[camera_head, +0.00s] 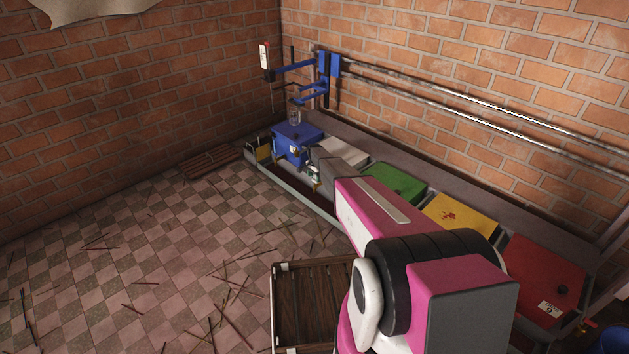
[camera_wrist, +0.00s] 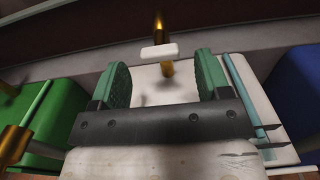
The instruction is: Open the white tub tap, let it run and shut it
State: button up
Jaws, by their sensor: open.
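The white tub (camera_head: 343,150) stands in the row along the wall, between the blue and green tubs. It also shows in the wrist view (camera_wrist: 243,85). Its tap, a brass body with a white handle (camera_wrist: 160,51), is in the middle of the wrist view, beyond the fingertips. The handle lies crosswise in the picture. My gripper (camera_wrist: 163,78) is open, its two green-padded fingers on either side of the line to the handle, with no visible contact. In the head view my gripper (camera_head: 314,173) is small and partly hidden by my arm, at the white tub's front.
The blue tub (camera_head: 290,144) and the green tub (camera_head: 391,184) are close on either side, with a brass tap (camera_wrist: 14,144) near the green one. Yellow (camera_head: 465,212) and red (camera_head: 540,272) tubs continue the row. A slatted wooden crate (camera_head: 312,305) stands on the stick-littered floor.

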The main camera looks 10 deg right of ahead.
aim_at(315, 183)
notch_tip(315, 183, down, 2)
jog(key=shift+f, duration=0.1)
jog(key=c, duration=0.9)
